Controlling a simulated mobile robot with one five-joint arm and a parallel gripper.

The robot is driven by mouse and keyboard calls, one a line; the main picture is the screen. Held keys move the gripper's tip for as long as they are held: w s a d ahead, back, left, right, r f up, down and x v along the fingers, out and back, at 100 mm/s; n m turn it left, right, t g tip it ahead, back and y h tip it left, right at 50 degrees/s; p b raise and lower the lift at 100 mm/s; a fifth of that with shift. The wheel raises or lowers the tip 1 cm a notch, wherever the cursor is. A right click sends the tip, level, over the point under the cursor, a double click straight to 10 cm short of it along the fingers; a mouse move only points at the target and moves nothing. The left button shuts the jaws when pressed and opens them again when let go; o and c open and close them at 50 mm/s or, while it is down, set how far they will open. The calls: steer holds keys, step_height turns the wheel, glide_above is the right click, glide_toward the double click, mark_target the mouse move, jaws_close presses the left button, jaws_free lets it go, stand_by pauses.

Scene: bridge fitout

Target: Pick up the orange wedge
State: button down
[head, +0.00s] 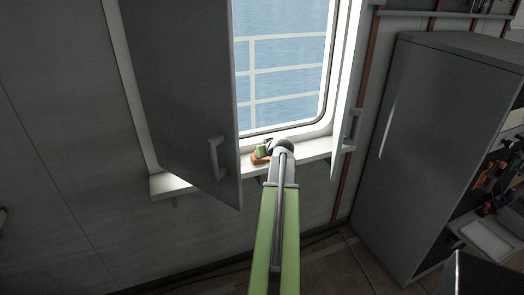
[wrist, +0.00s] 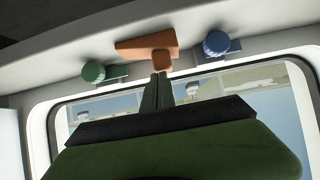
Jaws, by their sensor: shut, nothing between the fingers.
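The orange wedge (wrist: 145,45) lies on the white window sill. In the wrist view it is at the top middle, wide and tapered, with a small orange block shape at its lower right side. My gripper (wrist: 157,76) is shut and empty, its narrow green fingers pointing at the wedge. The tips end at or just short of that block; I cannot tell if they touch. In the head view an orange patch of the wedge (head: 258,160) shows on the sill, left of my arm's end, which hides part of the area.
In the wrist view a green knob-like part (wrist: 93,72) is left of the wedge and a blue one (wrist: 216,43) right. In the head view an open grey shutter (head: 185,90) with a handle hangs at left; a grey cabinet (head: 440,130) stands at right.

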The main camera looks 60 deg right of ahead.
steer(key=s+a, duration=0.2)
steer(key=shift+s+f, duration=0.35)
steer(key=shift+s, duration=0.05)
steer(key=shift+r, duration=0.15)
